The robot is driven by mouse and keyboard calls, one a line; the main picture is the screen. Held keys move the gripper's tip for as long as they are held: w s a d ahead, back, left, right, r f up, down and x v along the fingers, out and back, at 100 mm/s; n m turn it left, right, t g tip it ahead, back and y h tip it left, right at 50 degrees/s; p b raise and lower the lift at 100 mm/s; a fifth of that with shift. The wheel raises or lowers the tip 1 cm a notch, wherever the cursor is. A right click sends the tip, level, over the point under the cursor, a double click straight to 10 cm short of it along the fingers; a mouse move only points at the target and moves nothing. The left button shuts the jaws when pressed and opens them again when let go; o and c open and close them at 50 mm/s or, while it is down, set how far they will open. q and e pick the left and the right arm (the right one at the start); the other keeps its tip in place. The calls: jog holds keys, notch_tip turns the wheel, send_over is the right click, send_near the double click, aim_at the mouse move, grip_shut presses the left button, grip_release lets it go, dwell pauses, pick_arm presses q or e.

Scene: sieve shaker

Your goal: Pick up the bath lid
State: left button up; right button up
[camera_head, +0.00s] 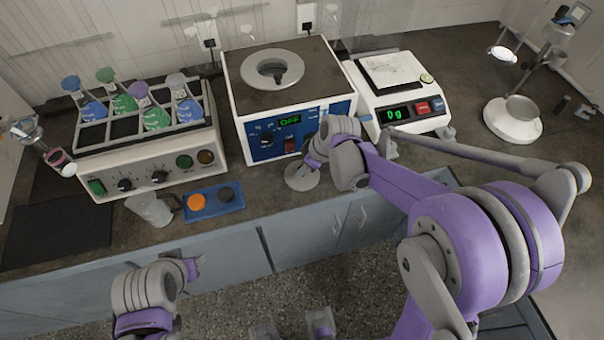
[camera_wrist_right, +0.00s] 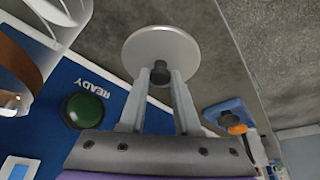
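The bath lid (camera_head: 300,178) is a round grey disc with a dark knob, at the front of the counter before the water bath (camera_head: 252,103). It also shows in the right wrist view (camera_wrist_right: 185,45). My right gripper (camera_head: 311,165) is over the lid. In the right wrist view its fingers (camera_wrist_right: 161,75) stand on both sides of the knob with no clear gap, so it looks shut on it. I cannot tell whether the lid touches the counter. My left gripper (camera_head: 190,268) is low at the left, in front of the cabinets, its fingers unclear.
A flask shaker (camera_head: 150,160) stands left of the bath, and a scale (camera_head: 408,113) reading 0 g stands right. A beaker (camera_head: 150,210) and a blue tray (camera_head: 212,205) with orange and dark round pieces sit near the front edge. The bath top has a ring opening (camera_head: 272,69).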

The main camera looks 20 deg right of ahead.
grip_shut()
jog(key=shift+r, duration=0.1)
